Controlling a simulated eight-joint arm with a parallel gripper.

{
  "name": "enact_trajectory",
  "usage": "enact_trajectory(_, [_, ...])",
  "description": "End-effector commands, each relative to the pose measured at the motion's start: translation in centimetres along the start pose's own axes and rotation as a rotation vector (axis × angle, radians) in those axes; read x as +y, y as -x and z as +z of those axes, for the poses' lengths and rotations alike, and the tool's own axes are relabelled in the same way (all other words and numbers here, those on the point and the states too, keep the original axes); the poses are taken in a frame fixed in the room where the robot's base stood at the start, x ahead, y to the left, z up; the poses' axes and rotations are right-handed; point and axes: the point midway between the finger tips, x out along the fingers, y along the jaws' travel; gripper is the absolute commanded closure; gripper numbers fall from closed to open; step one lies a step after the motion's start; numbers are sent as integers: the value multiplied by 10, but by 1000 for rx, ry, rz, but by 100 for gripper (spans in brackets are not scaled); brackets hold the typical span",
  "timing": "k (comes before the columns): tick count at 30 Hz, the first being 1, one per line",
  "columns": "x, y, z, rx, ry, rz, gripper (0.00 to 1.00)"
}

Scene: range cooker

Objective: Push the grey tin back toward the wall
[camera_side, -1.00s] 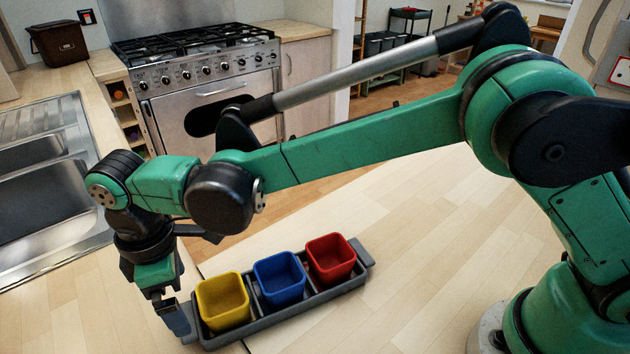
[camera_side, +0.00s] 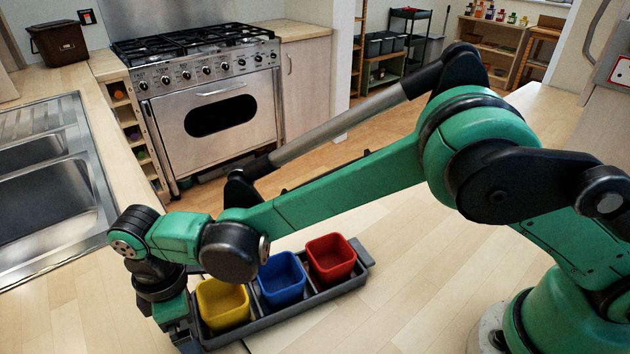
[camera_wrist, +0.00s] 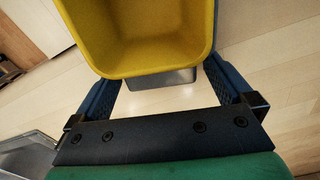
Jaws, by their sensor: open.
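The grey tin (camera_side: 278,317) is a long tray on the wooden worktop, with a yellow cup (camera_side: 222,303), a blue cup (camera_side: 281,279) and a red cup (camera_side: 331,259) in it. My gripper (camera_side: 186,338) is low at the tin's left end, beside the yellow cup; its fingertips are partly hidden in the side view. In the wrist view my gripper (camera_wrist: 160,82) is open, its two fingers apart. The yellow cup (camera_wrist: 145,35) fills the top there, with a grey end of the tin (camera_wrist: 162,78) below it, between the fingers. Contact cannot be told.
A steel sink (camera_side: 45,185) is set into the worktop at left. A range cooker (camera_side: 210,100) stands across the floor, with a brown bin (camera_side: 58,43) on the counter to its left. The worktop right of the tin (camera_side: 420,285) is clear up to my base.

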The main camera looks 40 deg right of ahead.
Motion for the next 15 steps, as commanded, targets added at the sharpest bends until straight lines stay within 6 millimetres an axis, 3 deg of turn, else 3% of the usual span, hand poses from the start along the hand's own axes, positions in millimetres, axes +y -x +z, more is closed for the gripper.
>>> enact_trajectory(8, [0, -1, 0, 0, 0, 0, 3])
enact_trajectory(15, [0, -1, 0, 0, 0, 0, 71])
